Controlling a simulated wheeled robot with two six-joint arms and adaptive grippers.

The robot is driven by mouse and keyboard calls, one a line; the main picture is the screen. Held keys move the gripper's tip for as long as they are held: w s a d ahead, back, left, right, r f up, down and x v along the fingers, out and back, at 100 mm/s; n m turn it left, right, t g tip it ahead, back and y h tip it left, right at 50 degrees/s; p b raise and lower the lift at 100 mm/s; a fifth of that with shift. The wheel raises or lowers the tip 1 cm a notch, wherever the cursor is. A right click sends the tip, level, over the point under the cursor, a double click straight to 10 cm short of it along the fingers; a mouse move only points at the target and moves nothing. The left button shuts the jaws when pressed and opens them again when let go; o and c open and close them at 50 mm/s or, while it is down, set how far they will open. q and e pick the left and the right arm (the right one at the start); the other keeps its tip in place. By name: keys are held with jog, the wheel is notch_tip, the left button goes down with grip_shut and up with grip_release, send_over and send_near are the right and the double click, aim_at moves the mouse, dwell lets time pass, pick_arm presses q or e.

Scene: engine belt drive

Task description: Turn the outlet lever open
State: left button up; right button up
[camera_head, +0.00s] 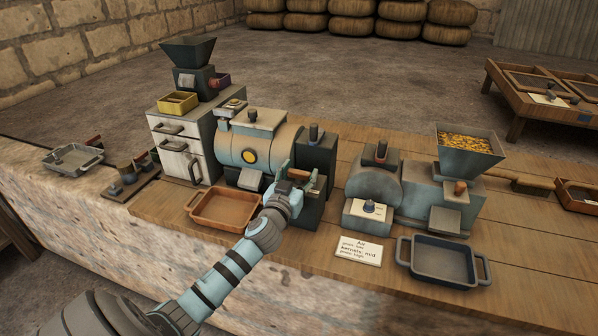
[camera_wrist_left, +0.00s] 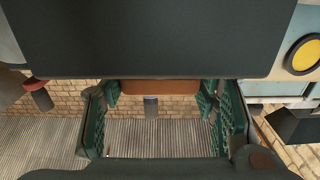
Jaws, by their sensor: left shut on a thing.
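My left gripper (camera_head: 297,182) is at the front of this block, shut on a brown lever handle that looks like the outlet lever. In the left wrist view the brown handle (camera_wrist_left: 160,87) lies crosswise between the green finger pads of my left gripper (camera_wrist_left: 162,120). The fingers partly hide the lever in the head view, so its exact angle is hard to tell. My right gripper is not in view.
An orange-brown tray (camera_head: 197,212) sits left of my left forearm. A dark blue tray (camera_head: 486,268) lies front right, below a machine with a kernel-filled hopper (camera_head: 468,158). A written card (camera_head: 359,250) lies on the bench. A drawer cabinet (camera_head: 172,147) stands left.

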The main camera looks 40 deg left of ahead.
pick_arm(q)
jog(key=o, duration=1.2)
jog(key=v, duration=1.2)
jog(key=shift+a, duration=0.1)
